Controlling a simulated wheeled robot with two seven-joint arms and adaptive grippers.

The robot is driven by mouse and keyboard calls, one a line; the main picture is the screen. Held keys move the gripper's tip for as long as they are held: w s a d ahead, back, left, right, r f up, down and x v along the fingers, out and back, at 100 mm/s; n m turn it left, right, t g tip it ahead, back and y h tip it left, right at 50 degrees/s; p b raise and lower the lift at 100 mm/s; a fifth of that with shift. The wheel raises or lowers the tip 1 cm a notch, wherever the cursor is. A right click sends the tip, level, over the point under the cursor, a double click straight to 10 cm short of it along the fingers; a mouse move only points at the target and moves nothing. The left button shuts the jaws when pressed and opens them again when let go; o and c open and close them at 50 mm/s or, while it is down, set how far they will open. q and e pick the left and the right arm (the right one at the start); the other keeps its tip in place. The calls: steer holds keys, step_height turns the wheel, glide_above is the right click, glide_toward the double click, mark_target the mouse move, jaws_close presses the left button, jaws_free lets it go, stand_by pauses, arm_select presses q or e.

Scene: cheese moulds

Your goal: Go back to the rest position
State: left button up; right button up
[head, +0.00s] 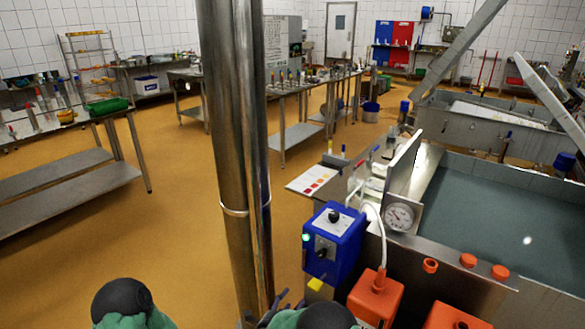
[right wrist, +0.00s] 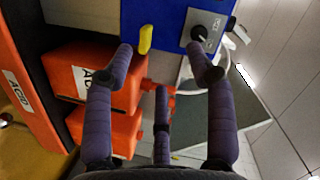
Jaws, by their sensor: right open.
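My right gripper (head: 268,306) shows only in part at the bottom edge of the head view, just left of the orange canisters and below the metal column. In the right wrist view the right gripper (right wrist: 165,68) has its purple fingers spread apart with nothing held between them. Beyond the fingers are the blue control box (right wrist: 180,25) with a black knob and the orange canisters (right wrist: 110,95) labelled ACID. My left gripper is not in view; only a dark and green part of my left arm shows at the bottom left.
The blue control box (head: 333,240) and an orange canister (head: 376,298) stand close to my right gripper. A vat of grey-blue liquid (head: 500,215) lies at the right. A steel table (head: 70,180) stands at the left. The orange floor (head: 170,235) between is clear.

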steer(key=s+d+f+n+g+y+p, duration=0.25)
steer(key=s+d+f+n+y, duration=0.2)
steer(key=f, duration=0.25)
steer(key=s+d+f+n+g+y+p, duration=0.1)
steer(key=s+d+f+n+g+y, duration=0.3)
steer(key=f, duration=0.3)
steer(key=s+d+n+g+y+p, duration=0.2)
steer(key=s+n+g, duration=0.2)
steer(key=s, duration=1.9)
steer(key=g, duration=0.3)
steer(key=shift+d, duration=0.15)
steer(key=shift+g+y, duration=0.25)
